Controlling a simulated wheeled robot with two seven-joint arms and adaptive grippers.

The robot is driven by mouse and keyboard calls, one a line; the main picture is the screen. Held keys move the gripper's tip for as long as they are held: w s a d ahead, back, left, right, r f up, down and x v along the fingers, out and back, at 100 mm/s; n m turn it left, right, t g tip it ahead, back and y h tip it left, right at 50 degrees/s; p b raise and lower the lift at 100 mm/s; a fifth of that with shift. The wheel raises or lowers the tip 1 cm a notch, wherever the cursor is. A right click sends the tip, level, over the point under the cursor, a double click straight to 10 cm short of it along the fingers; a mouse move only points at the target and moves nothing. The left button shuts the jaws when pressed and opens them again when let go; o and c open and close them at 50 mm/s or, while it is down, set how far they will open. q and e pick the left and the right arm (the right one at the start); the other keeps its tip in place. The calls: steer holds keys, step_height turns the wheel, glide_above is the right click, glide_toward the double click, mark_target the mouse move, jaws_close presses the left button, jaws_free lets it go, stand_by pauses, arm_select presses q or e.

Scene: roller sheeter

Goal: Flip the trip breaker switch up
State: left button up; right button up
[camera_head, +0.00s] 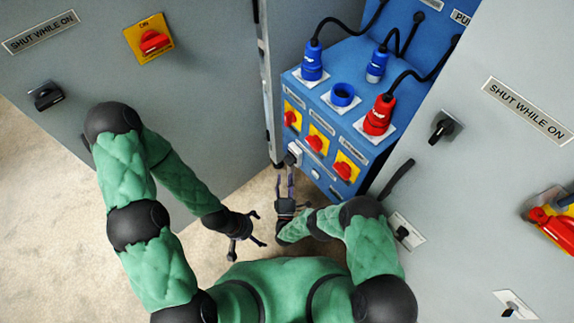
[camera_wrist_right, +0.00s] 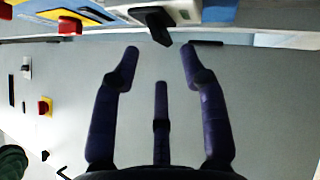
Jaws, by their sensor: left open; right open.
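A black lever switch on a small white plate, likely the trip breaker switch (camera_head: 294,156), sits at the lower left corner of the blue cabinet. In the right wrist view the black lever (camera_wrist_right: 158,27) sticks out from its white plate and slants toward the lower right. My right gripper (camera_head: 285,178) is open just below the switch in the head view. In the right wrist view my spread fingers (camera_wrist_right: 158,55) end just short of the lever, which lies between their lines; none visibly touches it. My left gripper (camera_head: 247,237) is open and empty above the floor.
The blue cabinet (camera_head: 330,98) has red switches on yellow plates, including one (camera_head: 316,143), and plugs with black cables. Grey doors (camera_head: 200,85) stand open on both sides. A black handle (camera_head: 398,180) juts out right of my right gripper. Carpeted floor (camera_head: 90,255) is clear at left.

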mark_target(289, 161)
steer(key=x, duration=0.6)
steer(key=shift+b, duration=0.45)
jaws_close()
